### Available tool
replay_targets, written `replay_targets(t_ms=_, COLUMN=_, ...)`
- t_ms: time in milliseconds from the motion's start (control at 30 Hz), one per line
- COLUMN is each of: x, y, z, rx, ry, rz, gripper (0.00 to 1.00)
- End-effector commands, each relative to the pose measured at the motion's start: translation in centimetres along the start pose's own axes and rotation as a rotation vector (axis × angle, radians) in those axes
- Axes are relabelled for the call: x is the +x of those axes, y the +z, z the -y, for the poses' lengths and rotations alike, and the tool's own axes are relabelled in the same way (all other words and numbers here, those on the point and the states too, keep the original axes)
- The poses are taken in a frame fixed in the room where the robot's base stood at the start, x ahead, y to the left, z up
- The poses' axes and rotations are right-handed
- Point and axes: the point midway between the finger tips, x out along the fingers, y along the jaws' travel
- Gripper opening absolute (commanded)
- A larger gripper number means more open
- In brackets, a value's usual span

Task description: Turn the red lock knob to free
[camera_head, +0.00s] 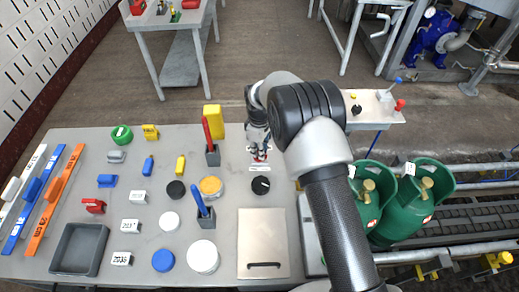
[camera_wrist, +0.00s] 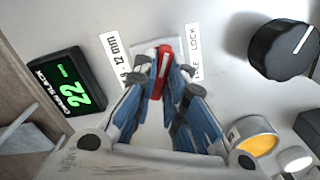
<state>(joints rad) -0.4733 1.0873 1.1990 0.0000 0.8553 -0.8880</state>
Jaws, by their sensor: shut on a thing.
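The red lock knob (camera_wrist: 163,66) is a narrow red bar on a pale plate in the upper middle of the wrist view. My gripper (camera_wrist: 161,82) has its fingertips closed on both sides of it. The knob's long side runs nearly up and down in that picture. A label reading LOCK (camera_wrist: 193,48), its other word partly hidden, stands just right of the knob. In the head view my gripper (camera_head: 260,150) points down at the far side of the grey table, with a bit of red at its tips.
In the wrist view a display (camera_wrist: 68,83) reads 22, left of the knob. A black dial (camera_wrist: 283,48) and a yellow button (camera_wrist: 256,142) are on the right. Head view: the grey table (camera_head: 85,138) holds many small items; green gas cylinders (camera_head: 410,210) stand at right.

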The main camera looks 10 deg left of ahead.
Motion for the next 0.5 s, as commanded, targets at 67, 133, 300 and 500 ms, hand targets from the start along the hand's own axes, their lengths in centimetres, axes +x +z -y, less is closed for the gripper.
replay_targets(t_ms=67, x=-0.03, y=0.0, z=-0.01, rx=0.073, ry=0.0, rz=0.0, gripper=0.0)
replay_targets(t_ms=133, x=-0.02, y=0.0, z=-0.01, rx=0.139, ry=0.0, rz=0.0, gripper=0.0)
replay_targets(t_ms=300, x=-0.01, y=0.0, z=-0.01, rx=0.301, ry=0.0, rz=0.0, gripper=0.0)
replay_targets(t_ms=500, x=0.0, y=0.0, z=-0.01, rx=0.491, ry=0.0, rz=0.0, gripper=0.0)
